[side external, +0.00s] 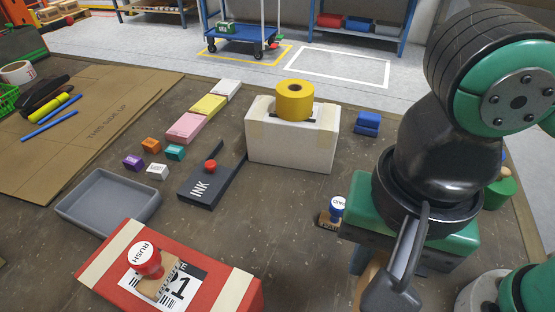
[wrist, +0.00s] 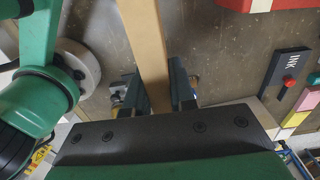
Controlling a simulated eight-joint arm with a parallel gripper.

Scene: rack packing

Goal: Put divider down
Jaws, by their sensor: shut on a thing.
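My gripper (wrist: 154,85) shows in the wrist view with its two dark fingers on either side of a long tan strip, which looks like the divider (wrist: 143,35). The fingers are shut on it, and it runs from between them to the top edge of the picture. In the side external view my gripper is at the lower right, and its fingers are mostly hidden behind my arm. Only a small tan piece of the divider (side external: 372,272) shows there, low beside a finger. I cannot tell whether the divider touches the table.
A red box (side external: 190,290) with a RUSH stamp (side external: 146,258) is front left. A grey tray (side external: 107,200), an ink pad (side external: 205,190) and a white box (side external: 290,148) with yellow tape (side external: 294,100) stand behind. A blue-topped stamp (side external: 335,210) is close to my gripper.

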